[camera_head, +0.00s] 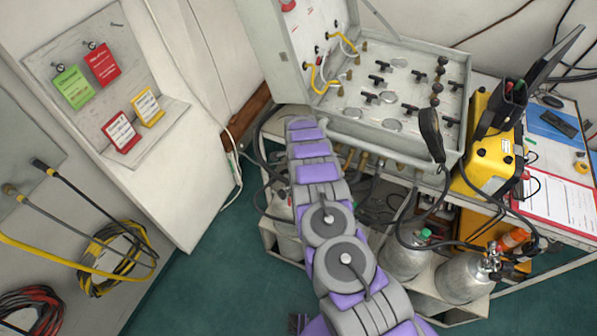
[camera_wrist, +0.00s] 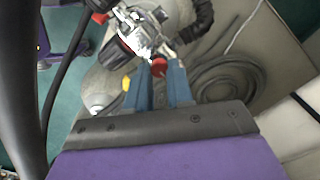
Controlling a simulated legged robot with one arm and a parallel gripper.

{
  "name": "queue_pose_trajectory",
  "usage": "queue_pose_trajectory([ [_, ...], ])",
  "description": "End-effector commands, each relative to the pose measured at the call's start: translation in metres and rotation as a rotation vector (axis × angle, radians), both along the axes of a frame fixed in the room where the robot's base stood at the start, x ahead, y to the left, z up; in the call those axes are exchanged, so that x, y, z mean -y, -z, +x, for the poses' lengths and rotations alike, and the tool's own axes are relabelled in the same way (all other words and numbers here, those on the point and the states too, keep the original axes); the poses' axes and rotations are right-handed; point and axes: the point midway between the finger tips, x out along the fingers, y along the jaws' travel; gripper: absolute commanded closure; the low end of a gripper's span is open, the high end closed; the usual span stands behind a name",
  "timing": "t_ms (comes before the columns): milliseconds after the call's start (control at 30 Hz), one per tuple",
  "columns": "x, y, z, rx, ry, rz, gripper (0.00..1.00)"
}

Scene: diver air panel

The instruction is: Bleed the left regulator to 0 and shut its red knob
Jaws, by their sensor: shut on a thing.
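In the wrist view, the left regulator (camera_wrist: 142,32) is a silver metal body on top of a grey cylinder (camera_wrist: 100,88). Its small red knob (camera_wrist: 159,66) sits between the tips of my gripper's (camera_wrist: 168,72) two blue fingers, and they are shut on it. A dark round gauge or cap with a red rim (camera_wrist: 112,52) is beside the regulator on the left; I cannot read any dial. In the head view, my purple and grey arm reaches down toward the bench, and my gripper and the regulator are hidden there.
A black corrugated hose (camera_wrist: 200,18) runs close by the regulator, and a coiled grey hose (camera_wrist: 222,78) lies to the right. In the head view, the open air panel (camera_head: 395,95) stands above, and two more cylinders (camera_head: 405,258) (camera_head: 462,278) stand on the shelf to the right.

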Motion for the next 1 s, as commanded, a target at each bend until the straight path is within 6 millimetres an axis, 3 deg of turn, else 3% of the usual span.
queue_pose_trajectory([
  [200,-0.004,0.000,-0.001,-0.001,-0.004,0.004,1.00],
  [233,-0.004,0.000,-0.001,-0.001,-0.004,0.004,0.76],
  [500,-0.002,0.000,0.000,-0.001,-0.003,0.002,0.52],
  [800,0.001,-0.003,0.000,0.000,-0.001,0.003,0.52],
  [1000,-0.001,-0.026,0.001,0.002,-0.002,0.004,0.52],
])
